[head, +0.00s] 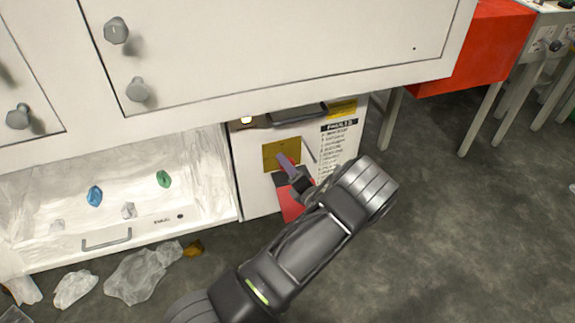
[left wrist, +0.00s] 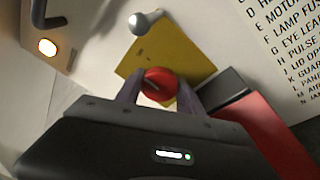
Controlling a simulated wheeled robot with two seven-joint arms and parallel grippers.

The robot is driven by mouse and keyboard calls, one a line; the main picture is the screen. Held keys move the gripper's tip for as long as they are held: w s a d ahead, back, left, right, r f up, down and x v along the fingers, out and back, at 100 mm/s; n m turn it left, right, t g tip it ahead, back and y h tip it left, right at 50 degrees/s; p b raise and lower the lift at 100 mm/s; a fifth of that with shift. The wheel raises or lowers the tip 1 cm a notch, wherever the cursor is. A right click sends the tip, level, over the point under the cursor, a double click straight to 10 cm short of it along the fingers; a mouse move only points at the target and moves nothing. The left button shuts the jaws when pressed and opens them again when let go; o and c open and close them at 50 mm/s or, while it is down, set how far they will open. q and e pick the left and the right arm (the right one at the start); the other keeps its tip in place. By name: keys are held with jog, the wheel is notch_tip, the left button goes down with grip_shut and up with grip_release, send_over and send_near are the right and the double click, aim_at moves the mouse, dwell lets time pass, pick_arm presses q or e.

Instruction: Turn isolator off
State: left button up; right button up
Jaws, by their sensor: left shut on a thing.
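The isolator is a red round knob (left wrist: 160,84) on a yellow plate (left wrist: 190,55) on the white panel of a cabinet. The yellow plate also shows in the head view (head: 272,153). In the left wrist view my left gripper (left wrist: 158,90) has one finger on each side of the red knob and is shut on it. In the head view the left gripper (head: 284,162) reaches the yellow plate from the lower right and hides the knob. My right gripper is not in view.
A lit lamp (left wrist: 47,47) and a grey knob (left wrist: 146,22) sit near the yellow plate. A printed list (head: 340,145) is on the panel's right. A white drawer (head: 110,245) with loose items stands open at left. A red cabinet (head: 480,45) is at upper right.

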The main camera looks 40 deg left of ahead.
pick_arm(q)
jog(key=shift+c, duration=0.9)
jog(key=shift+r+n+h+p, duration=0.15)
jog(key=shift+n+h+p, duration=0.15)
jog(key=shift+n+p, duration=1.25)
jog(key=n+h+p, duration=0.1)
jog(key=n+p, duration=0.1)
jog(key=n, duration=0.3)
jog(key=shift+s, duration=0.1)
jog(key=n+h+p, duration=0.1)
jog(key=n+p, duration=0.1)
jog(key=n, duration=0.2)
jog(key=shift+t, duration=0.4)
jog(key=n+p, duration=0.1)
jog(key=n, duration=0.2)
jog(key=shift+n+t+h, duration=0.35)
jog(key=shift+t+h, duration=0.05)
